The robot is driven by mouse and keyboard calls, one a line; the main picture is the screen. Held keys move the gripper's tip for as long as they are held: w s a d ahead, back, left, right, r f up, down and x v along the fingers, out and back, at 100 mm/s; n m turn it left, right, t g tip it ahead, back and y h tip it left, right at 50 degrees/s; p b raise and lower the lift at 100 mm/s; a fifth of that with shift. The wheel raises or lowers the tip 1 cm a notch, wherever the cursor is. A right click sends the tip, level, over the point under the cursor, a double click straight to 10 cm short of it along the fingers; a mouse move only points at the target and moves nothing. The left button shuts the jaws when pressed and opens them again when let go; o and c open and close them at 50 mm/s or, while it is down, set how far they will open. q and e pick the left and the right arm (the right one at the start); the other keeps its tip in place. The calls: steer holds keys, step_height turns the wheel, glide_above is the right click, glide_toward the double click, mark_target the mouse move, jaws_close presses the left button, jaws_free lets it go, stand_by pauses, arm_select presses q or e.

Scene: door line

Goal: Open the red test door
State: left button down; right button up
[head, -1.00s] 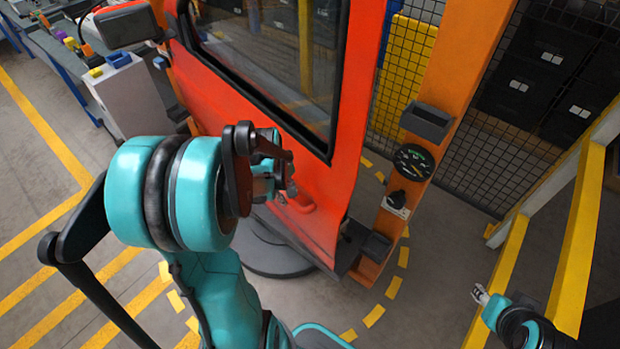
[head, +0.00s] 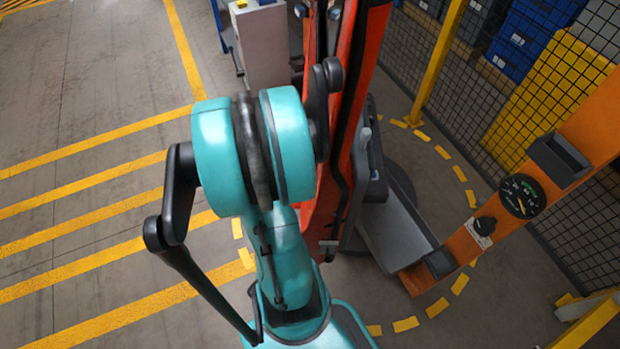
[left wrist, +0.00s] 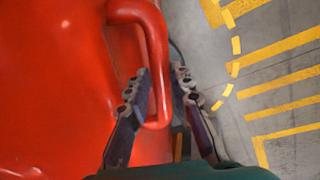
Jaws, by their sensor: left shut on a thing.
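The red test door (head: 372,50) stands swung out from the orange post, seen nearly edge-on in the head view. In the left wrist view its red outer panel (left wrist: 50,90) fills the left side, and the red loop handle (left wrist: 157,50) stands out from it. My left gripper (left wrist: 160,92) is shut on the handle, with one finger on each side of its bar. In the head view my teal left arm hides the handle and this gripper's fingertips. My right gripper is not in view.
The orange post (head: 500,215) with a round gauge (head: 518,196) and a dark knob (head: 484,225) stands at right. A grey sill (head: 400,235) spans the doorway. A mesh fence stands behind. Yellow-striped floor (head: 90,200) at left is clear.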

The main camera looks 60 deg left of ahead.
arm_select(q)
steer(key=shift+s+a, duration=0.35)
steer(key=shift+s, duration=0.2)
steer(key=c, duration=1.6)
jaws_free()
steer(key=shift+s, duration=0.1)
steer(key=shift+c, duration=0.2)
step_height(320, 180, up, 12)
steer(key=s, duration=0.2)
steer(key=shift+a+f, duration=0.15)
steer(key=shift+a, duration=0.25)
